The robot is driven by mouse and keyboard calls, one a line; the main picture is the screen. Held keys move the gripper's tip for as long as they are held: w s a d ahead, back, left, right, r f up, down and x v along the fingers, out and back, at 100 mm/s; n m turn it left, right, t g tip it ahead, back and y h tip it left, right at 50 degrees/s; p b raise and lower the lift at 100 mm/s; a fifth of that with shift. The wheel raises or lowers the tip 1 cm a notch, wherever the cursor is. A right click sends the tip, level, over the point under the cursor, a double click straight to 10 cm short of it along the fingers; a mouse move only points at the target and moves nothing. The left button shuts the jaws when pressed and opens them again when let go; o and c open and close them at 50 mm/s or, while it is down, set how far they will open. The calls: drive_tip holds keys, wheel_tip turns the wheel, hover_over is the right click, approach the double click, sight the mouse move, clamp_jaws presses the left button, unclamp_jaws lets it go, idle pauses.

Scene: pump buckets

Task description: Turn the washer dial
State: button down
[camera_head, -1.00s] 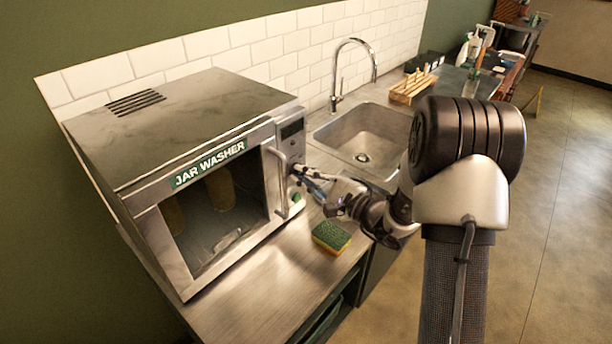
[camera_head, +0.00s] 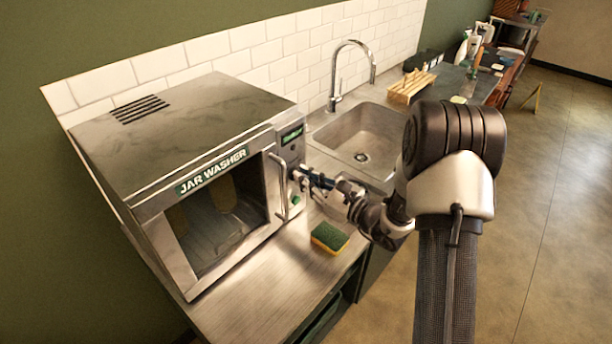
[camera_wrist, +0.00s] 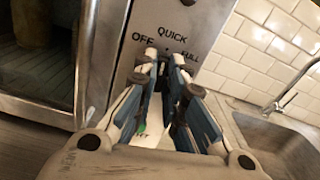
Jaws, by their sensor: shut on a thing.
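The steel jar washer (camera_head: 185,115) stands on the counter at left, its door closed, with jar shapes behind the glass. Its control panel (camera_head: 289,150) is at its right end, with a green-lit display (camera_head: 291,135) above the dial. My gripper (camera_head: 301,176) reaches the panel from the right. In the wrist view my gripper (camera_wrist: 165,60) is shut on the washer dial, just below the labels QUICK, OFF and FULL. The fingers hide most of the dial, so I cannot tell its pointer position. A green button (camera_head: 295,200) sits below the dial.
The vertical door handle (camera_head: 279,186) stands out close to the left of my gripper. A green and yellow sponge (camera_head: 329,237) lies on the counter below. A sink (camera_head: 360,135) with a tall faucet (camera_head: 346,70) is behind, and a wooden rack (camera_head: 410,85) stands beyond it.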

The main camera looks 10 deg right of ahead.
drive_tip(key=shift+m, duration=0.6)
drive_tip(key=shift+p, duration=0.3)
drive_tip(key=c, duration=1.7)
unclamp_jaws()
drive_tip(key=shift+o, duration=0.2)
drive_tip(key=v, duration=1.2)
